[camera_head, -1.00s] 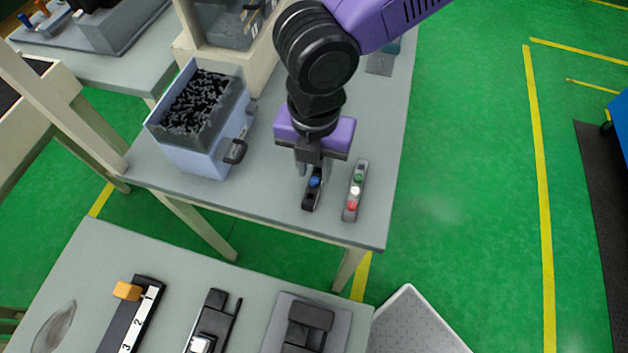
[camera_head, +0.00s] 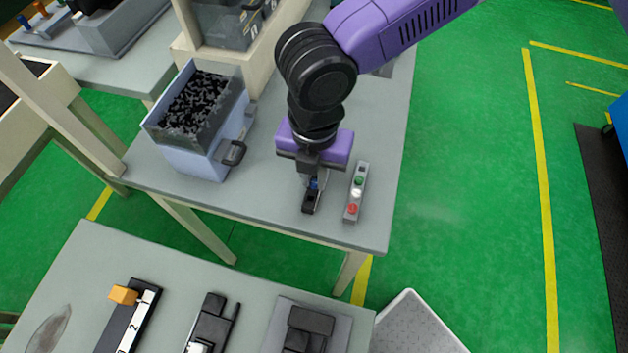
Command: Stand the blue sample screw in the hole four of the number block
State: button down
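The blue sample screw (camera_head: 314,184) stands in a small black holder (camera_head: 311,205) near the front edge of the grey table. My gripper (camera_head: 314,186) points down over it, with its fingers at the screw's sides. I cannot tell whether the fingers touch it; they hide part of the screw and holder. The number block (camera_head: 123,330) is a dark bar with white number labels on the nearer table, cut off by the bottom edge. An orange block (camera_head: 123,295) sits at its far end. Hole four cannot be made out.
A grey bar with green, white and red buttons (camera_head: 355,194) stands close to the right of my gripper. A blue bin of black parts (camera_head: 200,150) is to the left. Dark fixtures (camera_head: 210,325) lie on the near table (camera_head: 180,275). A gap separates the two tables.

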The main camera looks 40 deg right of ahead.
aim_at(315, 182)
jog(key=shift+r, duration=0.15)
jog(key=shift+r+p, duration=2.4)
jog(key=shift+p, duration=0.35)
